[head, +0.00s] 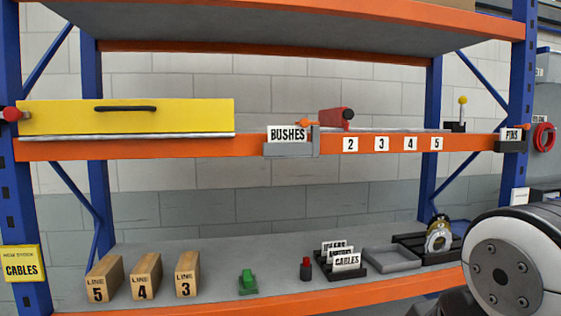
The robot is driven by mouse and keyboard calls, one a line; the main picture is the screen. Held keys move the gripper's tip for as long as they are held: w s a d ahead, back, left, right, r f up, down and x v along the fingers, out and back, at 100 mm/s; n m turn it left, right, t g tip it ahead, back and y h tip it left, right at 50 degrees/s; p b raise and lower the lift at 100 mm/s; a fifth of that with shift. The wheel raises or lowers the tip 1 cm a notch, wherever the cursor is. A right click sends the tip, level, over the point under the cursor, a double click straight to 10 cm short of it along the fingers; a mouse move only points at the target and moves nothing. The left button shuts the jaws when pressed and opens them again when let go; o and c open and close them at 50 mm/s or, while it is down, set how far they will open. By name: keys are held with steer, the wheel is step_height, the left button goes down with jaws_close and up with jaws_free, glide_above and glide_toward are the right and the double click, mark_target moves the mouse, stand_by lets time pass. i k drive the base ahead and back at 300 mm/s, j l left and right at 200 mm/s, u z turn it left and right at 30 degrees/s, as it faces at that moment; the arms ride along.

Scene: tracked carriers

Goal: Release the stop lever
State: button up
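A small upright lever (462,108) with a yellow ball knob and a black base stands at the right end of the upper orange-edged shelf. No label marks it, so I cannot tell whether it is the stop lever. A small orange handle (308,124) sits above the bracket by the BUSHES card (287,134). A red knob (12,114) sticks out at the left end beside the yellow drawer front (170,115). My arm's white and grey joint fills the lower right corner. My gripper is not in view.
The lower shelf holds wooden LINE blocks (145,277), a green piece (248,281), a card holder (340,262) and a grey tray (391,260). Blue posts stand at both sides.

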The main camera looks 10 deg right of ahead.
mark_target(462, 100)
steer(key=z, duration=1.05)
